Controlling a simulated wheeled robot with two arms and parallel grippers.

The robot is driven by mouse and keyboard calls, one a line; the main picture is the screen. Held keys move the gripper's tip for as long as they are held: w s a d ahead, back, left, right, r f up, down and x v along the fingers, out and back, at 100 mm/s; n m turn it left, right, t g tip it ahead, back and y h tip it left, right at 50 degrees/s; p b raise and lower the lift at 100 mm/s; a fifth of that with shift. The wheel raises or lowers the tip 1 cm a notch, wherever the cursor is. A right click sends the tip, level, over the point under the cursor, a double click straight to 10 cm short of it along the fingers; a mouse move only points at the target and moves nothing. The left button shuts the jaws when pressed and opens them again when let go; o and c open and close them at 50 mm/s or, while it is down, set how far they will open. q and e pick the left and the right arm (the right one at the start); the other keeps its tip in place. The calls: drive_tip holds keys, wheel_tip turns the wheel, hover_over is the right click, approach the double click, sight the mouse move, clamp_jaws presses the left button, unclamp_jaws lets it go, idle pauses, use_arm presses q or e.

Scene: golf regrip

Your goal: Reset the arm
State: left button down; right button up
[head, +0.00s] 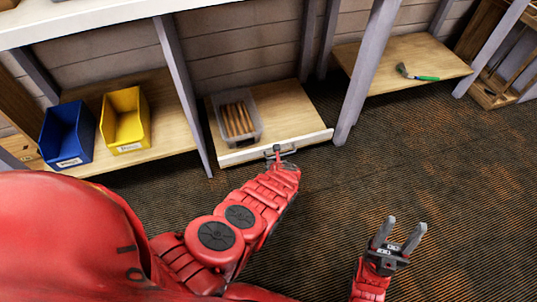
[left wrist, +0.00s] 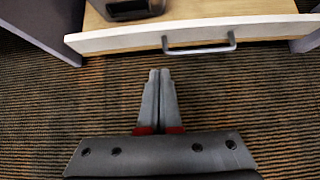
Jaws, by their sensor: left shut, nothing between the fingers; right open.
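My left gripper (head: 277,149) reaches in front of the pulled-out wooden drawer (head: 285,117), close to its front. In the left wrist view the left gripper (left wrist: 159,72) has its fingers together with nothing between them, over the carpet. The grey drawer handle (left wrist: 200,48) is just beyond the fingertips, slightly to the right, with a visible gap in that view. The white drawer front (left wrist: 110,42) spans behind it. My right gripper (head: 400,228) is open and empty over the carpet at the lower right.
A clear bin (head: 255,108) with several brown sticks lies in the drawer. A blue bin (head: 67,133) and a yellow bin (head: 125,119) stand on the left shelf. A green-handled tool (head: 424,77) lies on the right shelf (head: 400,55). Grey posts (head: 363,75) divide the bays. Carpet at right is clear.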

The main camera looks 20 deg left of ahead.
use_arm(q)
drive_tip(key=shift+s+d+r+p, duration=0.25)
drive_tip(key=shift+s+r+p, duration=0.15)
drive_tip(key=shift+r, duration=0.1)
